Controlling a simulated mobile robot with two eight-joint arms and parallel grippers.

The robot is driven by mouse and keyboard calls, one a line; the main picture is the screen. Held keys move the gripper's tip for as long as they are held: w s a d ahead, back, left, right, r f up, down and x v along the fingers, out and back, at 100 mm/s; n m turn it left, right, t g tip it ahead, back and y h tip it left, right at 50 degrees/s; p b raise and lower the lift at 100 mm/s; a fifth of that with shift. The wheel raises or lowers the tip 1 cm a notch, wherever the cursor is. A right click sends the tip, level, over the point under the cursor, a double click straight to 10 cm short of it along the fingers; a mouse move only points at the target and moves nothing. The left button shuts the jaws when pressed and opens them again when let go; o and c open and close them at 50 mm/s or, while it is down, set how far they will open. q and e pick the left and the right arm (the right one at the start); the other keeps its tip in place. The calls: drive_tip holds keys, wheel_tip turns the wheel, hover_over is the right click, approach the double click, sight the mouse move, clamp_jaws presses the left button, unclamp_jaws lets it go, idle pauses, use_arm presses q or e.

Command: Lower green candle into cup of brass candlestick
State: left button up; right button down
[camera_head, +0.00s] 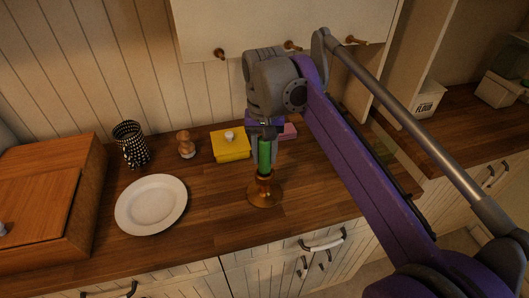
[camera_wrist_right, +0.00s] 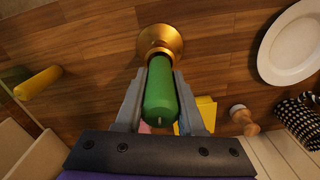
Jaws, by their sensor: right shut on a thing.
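The green candle (camera_head: 264,155) is upright in the head view, held by my right gripper (camera_head: 264,140) above the counter. It also shows in the right wrist view (camera_wrist_right: 160,95), with a gripper finger on each side of it. The brass candlestick (camera_head: 265,192) stands on the wooden counter directly below the candle. In the wrist view the candlestick (camera_wrist_right: 160,40) shows beyond the candle's far end, lined up with it. The candle's lower end meets or overlaps the cup in both views; I cannot tell how deep it sits. My left gripper is not in view.
A white plate (camera_head: 151,204) lies left of the candlestick. A yellow butter dish (camera_head: 230,148), a pink item (camera_head: 289,131), a wooden shaker (camera_head: 186,145) and a black dotted cup (camera_head: 130,145) stand behind. A wooden bread box (camera_head: 45,190) is at far left. The counter around the candlestick is clear.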

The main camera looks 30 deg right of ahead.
sight(265, 163)
drive_tip(key=shift+f+b, duration=0.5)
drive_tip(key=shift+f, duration=1.25)
idle(2.2)
drive_tip(key=shift+c, duration=2.2)
unclamp_jaws()
drive_tip(key=shift+r, duration=0.1)
